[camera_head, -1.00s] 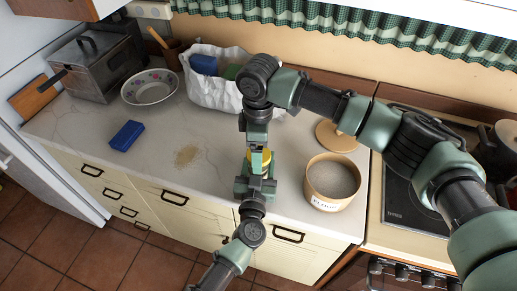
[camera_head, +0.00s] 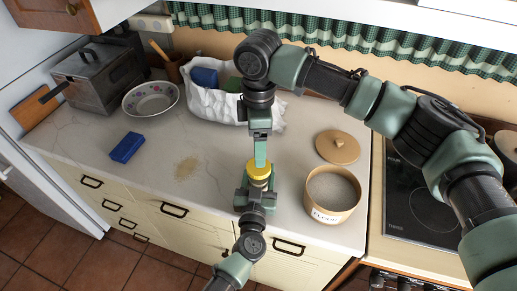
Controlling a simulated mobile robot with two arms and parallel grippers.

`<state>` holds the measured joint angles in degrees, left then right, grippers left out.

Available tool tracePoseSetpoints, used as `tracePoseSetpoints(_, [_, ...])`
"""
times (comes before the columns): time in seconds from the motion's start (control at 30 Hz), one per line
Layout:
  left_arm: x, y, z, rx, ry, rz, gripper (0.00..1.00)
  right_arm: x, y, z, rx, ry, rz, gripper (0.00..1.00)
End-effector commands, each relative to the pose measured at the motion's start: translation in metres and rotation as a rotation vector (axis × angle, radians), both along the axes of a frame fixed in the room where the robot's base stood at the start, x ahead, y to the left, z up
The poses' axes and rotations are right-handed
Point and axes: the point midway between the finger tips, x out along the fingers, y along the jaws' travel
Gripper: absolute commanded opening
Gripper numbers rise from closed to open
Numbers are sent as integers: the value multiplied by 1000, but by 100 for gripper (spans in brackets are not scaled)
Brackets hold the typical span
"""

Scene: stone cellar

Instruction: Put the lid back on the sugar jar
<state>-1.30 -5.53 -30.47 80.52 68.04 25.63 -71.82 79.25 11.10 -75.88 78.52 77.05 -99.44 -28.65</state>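A small jar with a yellow lid (camera_head: 259,168) stands upright near the counter's front edge; I take it to be the sugar jar (camera_head: 258,183). The lid sits on top of it and looks level; whether it is fully seated I cannot tell. My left gripper (camera_head: 256,190) comes up from below, with its fingers around the jar body and hiding much of it. My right gripper (camera_head: 260,162) points straight down from above, its fingertips at or just above the lid. Its fingers show edge-on, so their gap is hidden.
An open wooden tub (camera_head: 319,216) labelled like flour stands close on the right, its round wooden lid (camera_head: 338,150) behind it. A white sack (camera_head: 203,108), a bowl (camera_head: 150,113), a blue sponge (camera_head: 127,147) and spilled grains (camera_head: 186,168) lie left. The hob (camera_head: 410,200) is far right.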

Motion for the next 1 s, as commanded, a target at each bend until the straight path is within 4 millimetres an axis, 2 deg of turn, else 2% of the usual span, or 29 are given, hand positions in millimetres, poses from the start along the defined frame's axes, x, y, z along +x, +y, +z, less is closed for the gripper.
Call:
tracePoseSetpoints(0.3, [0, 0, 0, 0, 1, 0, 0, 0, 0, 2, 0, 1, 16, 77])
tracePoseSetpoints(0.43, [0, 0, 0, 0, 1, 0, 0, 0, 0, -5, 0, 2, 15, 77])
tracePoseSetpoints(0.8, [0, 0, 0, 0, 1, 0, 0, -1, 0, -59, -1, 3, 13, 77])
tracePoseSetpoints(1.0, [0, 0, 0, 0, 1, 0, 0, 0, 0, -75, -1, 1, 14, 77])
